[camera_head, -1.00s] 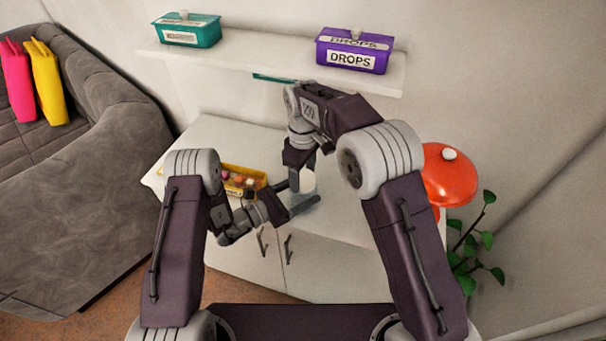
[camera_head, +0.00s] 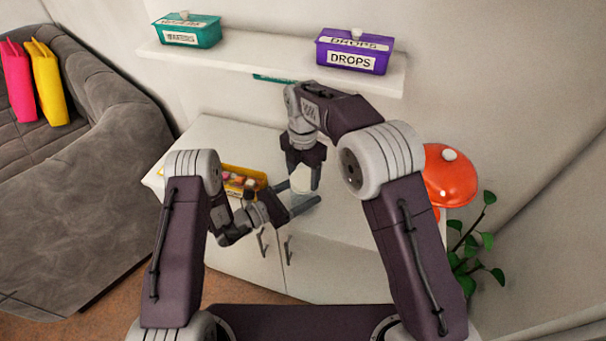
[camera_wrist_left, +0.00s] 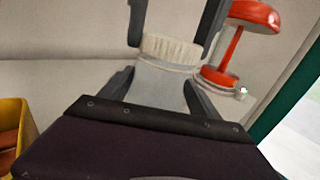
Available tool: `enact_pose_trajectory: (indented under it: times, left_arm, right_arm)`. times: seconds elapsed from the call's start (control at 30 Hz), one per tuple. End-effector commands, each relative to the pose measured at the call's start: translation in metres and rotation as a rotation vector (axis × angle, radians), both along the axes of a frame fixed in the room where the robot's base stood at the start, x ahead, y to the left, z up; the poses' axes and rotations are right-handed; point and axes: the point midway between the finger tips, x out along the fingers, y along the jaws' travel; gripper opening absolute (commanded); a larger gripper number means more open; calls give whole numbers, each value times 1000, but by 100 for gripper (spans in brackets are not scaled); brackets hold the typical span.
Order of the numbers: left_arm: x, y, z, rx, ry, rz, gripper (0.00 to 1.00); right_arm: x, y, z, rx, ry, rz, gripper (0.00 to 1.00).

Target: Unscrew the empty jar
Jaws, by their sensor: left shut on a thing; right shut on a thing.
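The jar (camera_wrist_left: 160,82) stands in the middle of the left wrist view, with a pale grey body and a ribbed cream lid (camera_wrist_left: 170,49). No contents show in its visible part. In the head view only a pale bit of the jar (camera_head: 302,184) shows between the fingers. My left gripper (camera_head: 297,197) is shut on the jar body from the front left; its fingers flank the body in the left wrist view (camera_wrist_left: 160,95). My right gripper (camera_head: 304,174) points down from above and is shut on the lid, one finger on each side.
A yellow tray (camera_head: 262,180) of several small coloured pieces lies left of the jar on the white cabinet (camera_head: 222,135). A red lamp (camera_head: 450,178) stands at the right. A wall shelf (camera_head: 270,58) carries a teal box (camera_head: 188,36) and a purple "DROPS" box (camera_head: 325,54).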

Motion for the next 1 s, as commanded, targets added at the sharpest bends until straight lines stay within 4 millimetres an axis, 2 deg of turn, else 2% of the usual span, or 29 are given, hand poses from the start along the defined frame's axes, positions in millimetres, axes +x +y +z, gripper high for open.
enact_pose_trajectory:
  times: [1.0]
  left_arm:
    - [0,0,0,0,0,0,0]
  right_arm:
    - [0,0,22,0,0,-1,14]
